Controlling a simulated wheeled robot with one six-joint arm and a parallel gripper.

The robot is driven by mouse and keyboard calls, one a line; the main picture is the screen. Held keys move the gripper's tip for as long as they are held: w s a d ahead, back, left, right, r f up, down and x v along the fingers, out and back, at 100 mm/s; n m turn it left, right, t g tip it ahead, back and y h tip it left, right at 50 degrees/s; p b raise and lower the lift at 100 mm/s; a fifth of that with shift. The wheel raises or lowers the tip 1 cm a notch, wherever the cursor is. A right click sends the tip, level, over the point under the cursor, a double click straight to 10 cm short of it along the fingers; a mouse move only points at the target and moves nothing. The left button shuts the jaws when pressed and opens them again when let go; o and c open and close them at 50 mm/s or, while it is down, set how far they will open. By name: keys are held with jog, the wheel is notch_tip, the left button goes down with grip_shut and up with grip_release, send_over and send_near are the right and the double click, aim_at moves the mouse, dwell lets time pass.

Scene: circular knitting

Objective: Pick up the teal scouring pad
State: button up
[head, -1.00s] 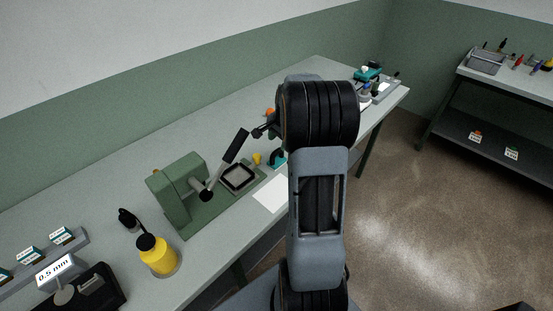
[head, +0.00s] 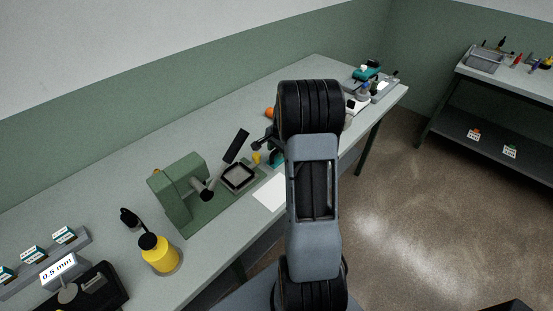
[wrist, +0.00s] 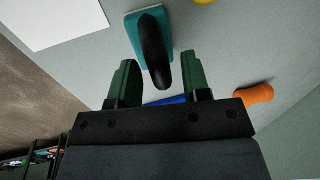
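The teal scouring pad (wrist: 133,30) lies on the grey bench, with a black arched handle (wrist: 153,48) on top. In the head view, a small part of the pad (head: 275,164) shows beside my arm, which covers the rest. My gripper (wrist: 160,64) is open in the wrist view, with its two green fingers apart. The near end of the handle shows between the fingertips, and most of the pad is beyond them. I see no finger contact with it. The gripper's fingers are hidden in the head view.
A white sheet (wrist: 50,18) lies beside the pad. An orange object (wrist: 260,93) is right of the fingers, and a blue strip (wrist: 166,100) shows between them. A green press (head: 183,195) and a yellow bottle (head: 158,254) stand farther left on the bench (head: 115,185).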

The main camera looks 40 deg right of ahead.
jog(key=c, duration=0.7)
grip_shut()
jog(key=shift+r, duration=0.15)
